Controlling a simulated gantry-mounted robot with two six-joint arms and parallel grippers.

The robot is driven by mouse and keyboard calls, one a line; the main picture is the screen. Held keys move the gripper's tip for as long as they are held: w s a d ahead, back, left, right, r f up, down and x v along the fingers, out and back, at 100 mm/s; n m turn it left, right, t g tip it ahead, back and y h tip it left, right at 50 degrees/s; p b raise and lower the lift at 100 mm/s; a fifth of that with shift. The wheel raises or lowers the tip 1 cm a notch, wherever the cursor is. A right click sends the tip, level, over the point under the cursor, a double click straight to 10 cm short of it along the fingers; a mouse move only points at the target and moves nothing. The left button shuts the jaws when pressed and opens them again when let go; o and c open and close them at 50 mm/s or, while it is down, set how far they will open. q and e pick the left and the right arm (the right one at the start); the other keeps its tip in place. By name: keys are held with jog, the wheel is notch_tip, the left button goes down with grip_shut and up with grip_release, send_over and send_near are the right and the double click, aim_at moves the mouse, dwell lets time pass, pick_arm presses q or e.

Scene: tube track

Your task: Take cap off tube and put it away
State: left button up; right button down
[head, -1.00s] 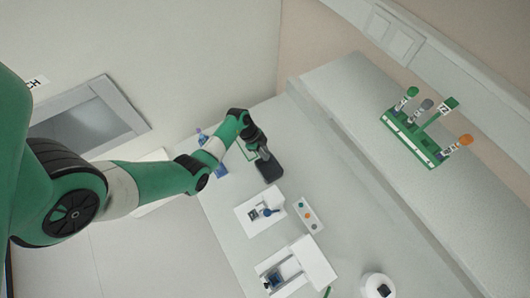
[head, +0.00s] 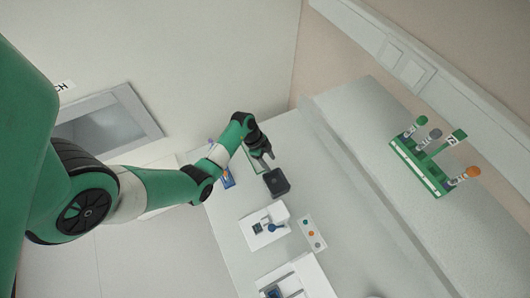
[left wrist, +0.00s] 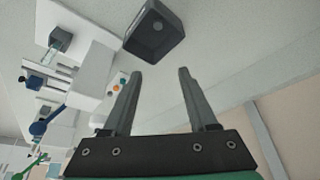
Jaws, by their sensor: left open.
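My left gripper (head: 264,160) is open and empty above the bench, just behind a black open-topped box (head: 277,183). In the left wrist view the two open fingers (left wrist: 158,72) point toward the black box (left wrist: 138,43), apart from it. A small round grey shape (left wrist: 157,26) shows inside the box; I cannot tell if it is a cap. A green rack (head: 420,168) on the right ledge holds tubes with a green cap (head: 422,120), a grey cap (head: 435,133) and an orange cap (head: 473,172). A clear tube-like piece (left wrist: 50,54) shows at a white device in the wrist view. My right gripper is out of view.
A white device (head: 255,218) with a blue-handled part (head: 275,227) stands on the bench. Beside it is a white panel with coloured buttons (head: 312,233). Another white device (head: 305,272) is nearer. The bench right of the box is clear.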

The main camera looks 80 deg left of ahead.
pick_arm(q)
jog(key=v, duration=0.6)
jog(key=shift+p, duration=0.4)
jog(key=shift+s+r, duration=0.1)
